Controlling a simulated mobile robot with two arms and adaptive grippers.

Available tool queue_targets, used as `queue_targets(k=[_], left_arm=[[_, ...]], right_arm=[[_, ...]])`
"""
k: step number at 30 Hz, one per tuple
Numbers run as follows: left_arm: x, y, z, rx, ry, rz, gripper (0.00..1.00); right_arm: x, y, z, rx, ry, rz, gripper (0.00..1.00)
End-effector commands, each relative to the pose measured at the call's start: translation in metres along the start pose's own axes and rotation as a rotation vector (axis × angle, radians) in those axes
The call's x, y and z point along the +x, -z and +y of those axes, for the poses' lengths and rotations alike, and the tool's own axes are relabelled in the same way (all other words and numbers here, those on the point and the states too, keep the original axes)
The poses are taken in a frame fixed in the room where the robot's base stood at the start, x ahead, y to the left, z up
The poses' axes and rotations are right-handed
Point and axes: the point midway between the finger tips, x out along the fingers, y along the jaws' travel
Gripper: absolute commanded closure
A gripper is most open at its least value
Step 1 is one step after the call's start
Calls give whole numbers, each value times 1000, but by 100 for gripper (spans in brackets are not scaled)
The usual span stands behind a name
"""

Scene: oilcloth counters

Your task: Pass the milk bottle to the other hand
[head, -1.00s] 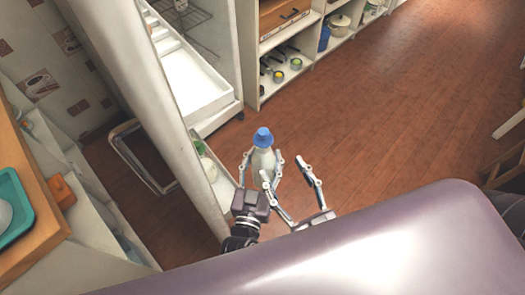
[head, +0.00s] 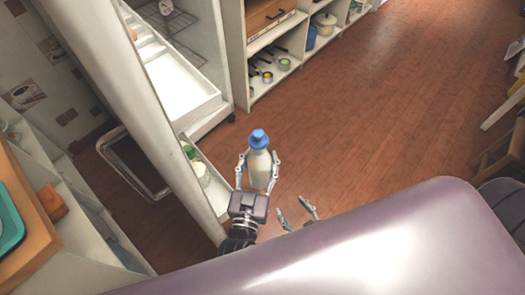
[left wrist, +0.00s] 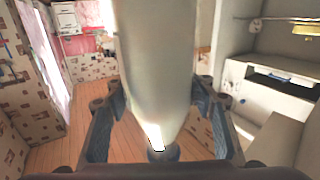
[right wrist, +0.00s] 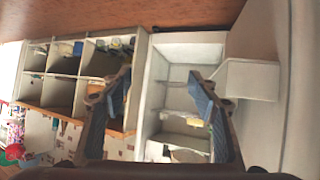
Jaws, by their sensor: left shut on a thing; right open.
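The milk bottle (head: 259,172) is a pale bottle with a blue cap, upright in the head view. My left gripper (head: 257,160) is shut on it, one finger on each side of its body. The bottle fills the middle of the left wrist view (left wrist: 155,60), between the fingers of my left gripper (left wrist: 157,95). My right gripper (head: 292,207) is open and empty, below and right of the bottle and apart from it. In the right wrist view my right gripper (right wrist: 160,85) has its fingers spread with no bottle between them. Its base is hidden in the head view.
An open fridge (head: 185,85) stands at the left, its door (head: 165,110) close to my left arm. Shelves with pans (head: 275,65) stand behind. A counter with a teal tray (head: 8,225) is at far left. The wooden floor at the right is largely clear.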

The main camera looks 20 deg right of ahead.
Motion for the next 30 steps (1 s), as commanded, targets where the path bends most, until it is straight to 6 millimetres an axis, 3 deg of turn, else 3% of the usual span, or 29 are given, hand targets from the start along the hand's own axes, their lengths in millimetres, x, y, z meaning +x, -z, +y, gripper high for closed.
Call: queue_targets(k=[3,8,15,18,24,30], left_arm=[[1,4,0,0,2,9,100],[1,4,0,0,2,9,100],[1,4,0,0,2,9,100],[1,4,0,0,2,9,100],[1,4,0,0,2,9,100],[1,4,0,0,2,9,100]], right_arm=[[4,-56,-12,2,31,-132,45],[-2,-133,-25,3,66,-319,45],[-36,-241,-35,-8,102,-611,45],[-56,-277,-35,-15,108,-722,45],[-89,-323,-32,-28,109,-878,45],[-103,-338,-29,-35,108,-936,45]])
